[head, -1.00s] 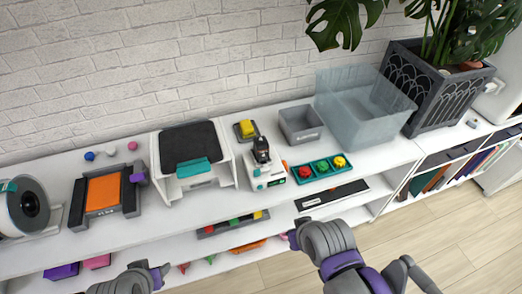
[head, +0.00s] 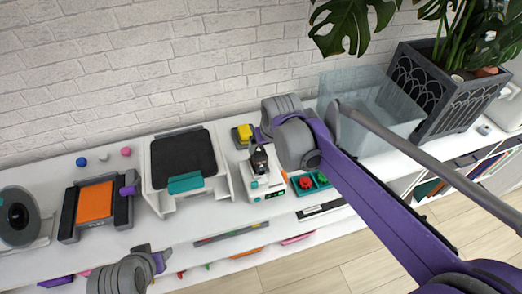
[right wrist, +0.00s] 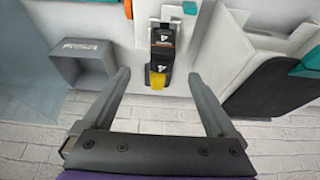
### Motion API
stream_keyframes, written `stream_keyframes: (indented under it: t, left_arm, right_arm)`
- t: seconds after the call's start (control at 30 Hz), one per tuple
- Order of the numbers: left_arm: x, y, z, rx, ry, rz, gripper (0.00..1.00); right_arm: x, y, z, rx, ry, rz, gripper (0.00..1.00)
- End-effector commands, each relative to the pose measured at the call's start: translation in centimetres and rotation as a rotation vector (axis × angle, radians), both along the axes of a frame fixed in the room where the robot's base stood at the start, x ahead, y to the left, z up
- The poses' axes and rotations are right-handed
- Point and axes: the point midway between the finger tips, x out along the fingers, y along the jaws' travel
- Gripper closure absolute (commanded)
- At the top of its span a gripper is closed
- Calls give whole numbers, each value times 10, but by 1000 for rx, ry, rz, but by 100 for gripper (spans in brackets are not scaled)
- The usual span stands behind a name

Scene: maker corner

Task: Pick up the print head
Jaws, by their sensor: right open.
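A small white device (head: 262,180) with a green display stands on the shelf top. A black upright part (head: 259,158), which looks like the print head, sits on it. The right wrist view shows this black part (right wrist: 162,40) with an orange label, ahead of my right gripper. My right gripper (right wrist: 158,75) is open and empty, its fingers apart on either side of a yellow block (right wrist: 157,82) on a dark base. In the head view that gripper (head: 258,133) is partly hidden by its own wrist. My left gripper (head: 158,258) is low at the shelf's front; its jaws are unclear.
A white machine with a black top (head: 183,152) stands close left of the device. A teal tray (head: 322,182) with a red knob is to the right, partly behind my arm. A grey bin (right wrist: 85,62) and a translucent bin (head: 352,85) are further right.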

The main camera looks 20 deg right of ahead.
Motion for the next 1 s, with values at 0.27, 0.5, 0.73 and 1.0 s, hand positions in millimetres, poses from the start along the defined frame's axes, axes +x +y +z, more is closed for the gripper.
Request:
stream_keyframes:
  t: [0.27,0.5,0.73,1.0]
  left_arm:
    - [-1,0,-2,0,2,0,50]
    - [-2,0,-5,0,4,0,50]
    - [-2,0,-3,0,3,0,50]
    - [-2,0,-4,0,3,0,50]
  right_arm:
    - [24,3,-21,-1,8,2,7]
    - [36,3,-50,-1,7,2,7]
    - [42,6,-72,-1,6,2,7]
    - [53,8,-101,-1,6,1,7]
